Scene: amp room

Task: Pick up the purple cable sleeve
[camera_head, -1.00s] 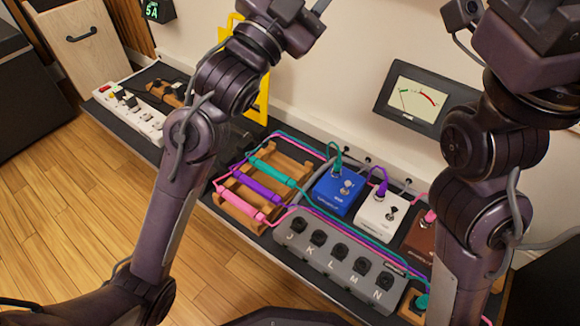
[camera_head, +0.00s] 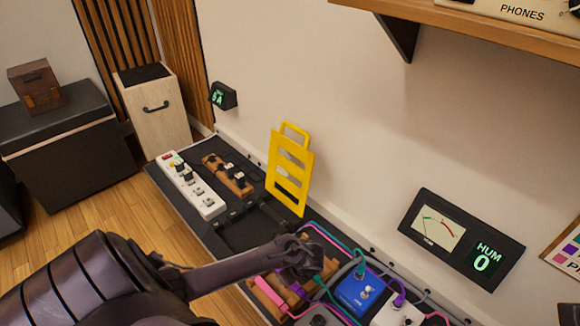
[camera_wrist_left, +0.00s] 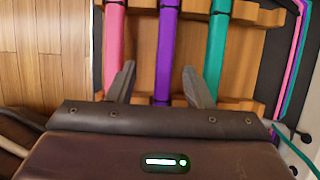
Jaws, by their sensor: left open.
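The purple cable sleeve (camera_wrist_left: 167,45) runs up and down through the middle of the left wrist view, lying across a wooden rack (camera_wrist_left: 245,50). A pink sleeve (camera_wrist_left: 115,40) lies to its left and a teal sleeve (camera_wrist_left: 217,50) to its right. My left gripper (camera_wrist_left: 158,68) is open, with one finger on each side of the purple sleeve; I cannot tell whether they touch it. In the head view my left gripper (camera_head: 302,260) is over the rack and hides much of it; a bit of the purple sleeve (camera_head: 297,288) shows below. My right gripper is out of view.
A blue pedal (camera_head: 357,292) and a white pedal (camera_head: 397,314) stand right of the rack. A yellow slotted stand (camera_head: 289,170) rises behind it. A white power strip (camera_head: 190,185) lies at the left. A meter panel (camera_head: 460,240) is on the wall.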

